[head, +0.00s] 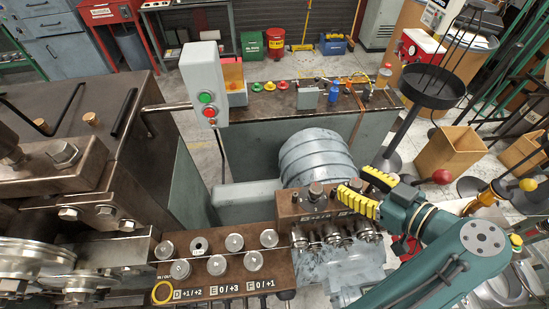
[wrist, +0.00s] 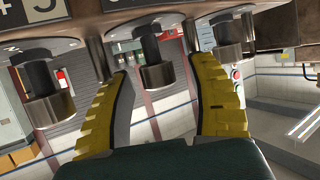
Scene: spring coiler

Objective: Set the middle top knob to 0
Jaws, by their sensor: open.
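In the head view, a brown block (head: 287,212) carries small dark metal knobs along its top, with the middle top knob (head: 316,189) standing between two others. Their settings are too small to read. My gripper (head: 355,180) has yellow fingers and is at the block's right end, open. In the wrist view, three dark round knobs show on short stems below a plate. The middle knob (wrist: 158,62) lies between the spread fingers of my gripper (wrist: 164,70), with visible gaps on both sides. No finger appears to touch it. I cannot tell its pointer position.
A brown panel (head: 213,289) with several silver knobs and printed labels lies front left of the block. A large grey cylinder (head: 316,158) stands behind the block. A grey box with green and red buttons (head: 203,80) rises at back left. A bench (head: 290,104) holds tools behind.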

